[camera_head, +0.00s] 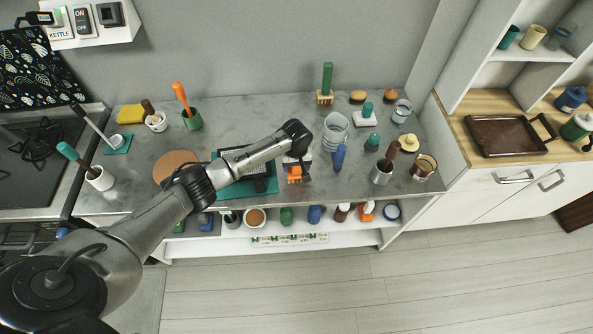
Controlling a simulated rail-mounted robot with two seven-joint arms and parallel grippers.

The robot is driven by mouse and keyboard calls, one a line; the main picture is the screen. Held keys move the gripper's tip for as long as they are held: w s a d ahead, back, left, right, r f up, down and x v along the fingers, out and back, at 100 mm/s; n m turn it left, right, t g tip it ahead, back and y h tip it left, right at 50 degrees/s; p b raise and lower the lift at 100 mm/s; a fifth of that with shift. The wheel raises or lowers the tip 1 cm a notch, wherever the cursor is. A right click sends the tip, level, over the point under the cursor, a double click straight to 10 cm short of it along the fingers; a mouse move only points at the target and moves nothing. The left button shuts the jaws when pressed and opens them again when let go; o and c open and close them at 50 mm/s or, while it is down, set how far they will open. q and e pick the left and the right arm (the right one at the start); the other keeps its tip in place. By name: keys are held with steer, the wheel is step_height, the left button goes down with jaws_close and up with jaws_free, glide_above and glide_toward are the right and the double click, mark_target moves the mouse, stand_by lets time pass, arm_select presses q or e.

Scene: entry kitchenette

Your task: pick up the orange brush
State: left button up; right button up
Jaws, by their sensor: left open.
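My left arm reaches in from the lower left over the grey counter. Its gripper (296,160) is open, pointing down at the counter's middle. A small orange block-like thing (294,174), perhaps the orange brush, shows just below and in front of the fingers. It lies by the right end of a dark green tray or mat (262,184); the gripper partly hides it, and I cannot tell whether they touch. A long orange handle (181,96) also stands tilted in a green cup (193,120) at the back left, its lower end hidden. My right gripper is not in view.
A clear glass (336,130) and a blue upright thing (339,157) stand close right of the gripper. A tall green-handled brush (326,84) stands behind. A metal cup with a brown handle (382,173) is further right. A shelf of small items (290,238) runs below the counter front.

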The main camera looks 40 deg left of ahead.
arm_select(q)
steer(key=shift+f, duration=0.15)
steer(key=c, duration=1)
steer(key=shift+c, duration=0.2)
step_height(320, 180, up, 10)
steer(key=shift+r+b, duration=0.1)
steer(key=shift+b, duration=0.45)
